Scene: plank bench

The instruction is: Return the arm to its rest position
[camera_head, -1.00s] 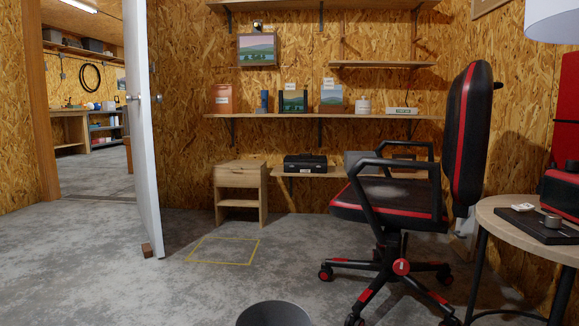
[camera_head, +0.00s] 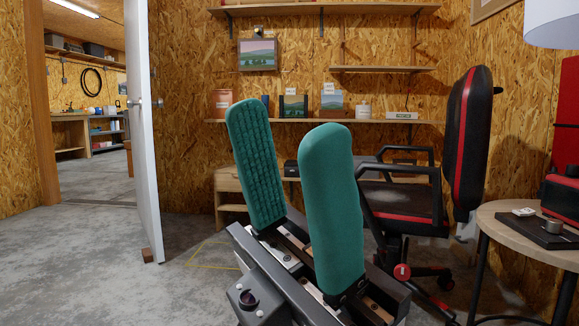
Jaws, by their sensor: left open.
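My left gripper (camera_head: 292,190) fills the lower middle of the head view. Its two green padded fingers point up and stand apart, with nothing between them. Its dark body comes up from the bottom edge. It hides parts of the wooden cabinet, the low shelf and the chair base behind it. My right gripper is not in view.
A black and red office chair (camera_head: 466,150) stands right of the gripper. A round side table (camera_head: 497,222) is at the far right. A white door (camera_head: 142,130) stands open at left. A yellow floor outline (camera_head: 204,264) is partly hidden. Wall shelves (camera_head: 385,121) run behind. Floor at left is clear.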

